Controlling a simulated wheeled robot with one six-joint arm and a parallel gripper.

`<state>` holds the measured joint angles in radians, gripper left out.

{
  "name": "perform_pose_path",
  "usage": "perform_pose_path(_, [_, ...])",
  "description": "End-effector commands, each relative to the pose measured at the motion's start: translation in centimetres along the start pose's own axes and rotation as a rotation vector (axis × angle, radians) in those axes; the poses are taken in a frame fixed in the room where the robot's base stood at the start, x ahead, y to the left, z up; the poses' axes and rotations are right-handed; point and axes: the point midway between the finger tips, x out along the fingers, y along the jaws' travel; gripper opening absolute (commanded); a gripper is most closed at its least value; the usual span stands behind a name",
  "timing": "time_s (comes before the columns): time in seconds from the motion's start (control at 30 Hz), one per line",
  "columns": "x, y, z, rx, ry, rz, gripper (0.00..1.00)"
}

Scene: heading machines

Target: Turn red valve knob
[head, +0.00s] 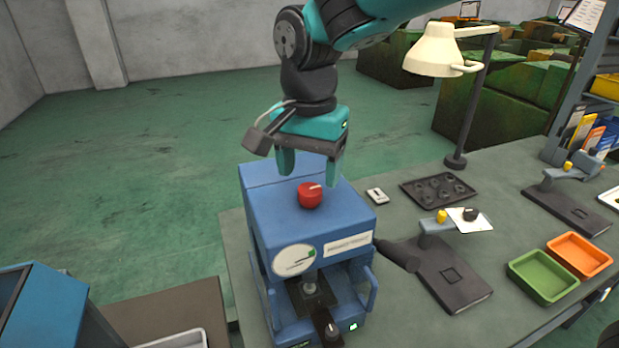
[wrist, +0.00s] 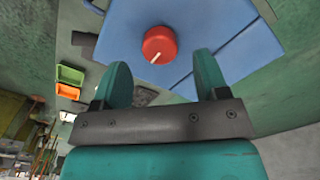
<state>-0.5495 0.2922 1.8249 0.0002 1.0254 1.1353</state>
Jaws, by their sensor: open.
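The red valve knob (head: 310,195) sits on top of a blue machine (head: 325,225). It is round with a white pointer line. In the wrist view the knob (wrist: 159,44) lies beyond the fingertips, with its white line toward the lower left. My gripper (head: 309,170) is above the machine's top, close to the knob and behind it in the head view. Its two teal fingers point down, apart and empty. In the wrist view the open fingers (wrist: 160,68) do not enclose the knob, and a gap shows between them and it.
A green workbench (head: 420,310) carries the machine. To its right are a dark press tool (head: 445,275), a black tray (head: 438,190), green (head: 543,277) and orange (head: 579,254) bins, and a cream lamp (head: 450,50). Another blue machine (head: 45,310) stands at lower left.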

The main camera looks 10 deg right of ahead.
Motion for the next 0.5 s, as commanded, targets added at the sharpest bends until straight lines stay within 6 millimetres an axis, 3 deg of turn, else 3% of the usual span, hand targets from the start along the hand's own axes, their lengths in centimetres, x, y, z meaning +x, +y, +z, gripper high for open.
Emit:
perform_pose_path(0.2, [2.7,0.0,0.0,0.0,-0.001,0.001,0.67])
perform_pose_path(0.5, [3.5,0.0,0.0,0.0,0.0,-0.001,0.67])
